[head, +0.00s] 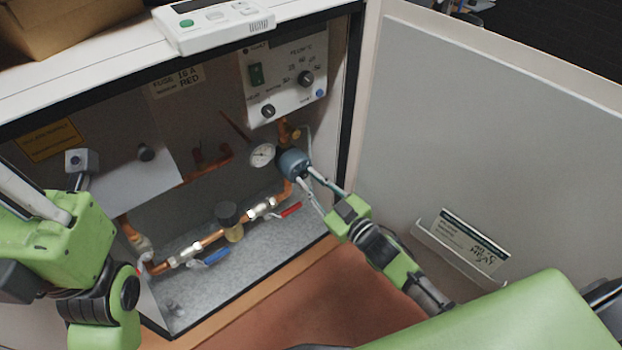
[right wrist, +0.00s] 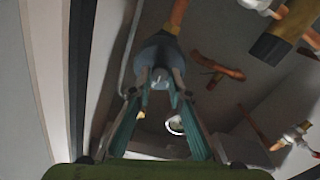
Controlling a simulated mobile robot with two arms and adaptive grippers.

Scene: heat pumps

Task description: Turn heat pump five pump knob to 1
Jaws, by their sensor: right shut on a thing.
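The heat pump's blue-grey round pump (head: 294,163) sits on the copper pipe inside the open cabinet, just right of a white dial gauge (head: 262,155). My right gripper (head: 304,176) reaches in from the lower right, with its fingertips at the front of the pump. In the right wrist view the pump (right wrist: 161,50) is ahead, and my right gripper (right wrist: 160,82) is shut on the small pale knob at its centre. The fingers partly hide the knob, and I cannot read its setting.
A control panel (head: 285,78) with dials and a green switch is above the pump. Valves with red (head: 290,210) and blue (head: 216,257) handles sit below. The open cabinet door (head: 490,140) stands close on the right. The orange floor in front is clear.

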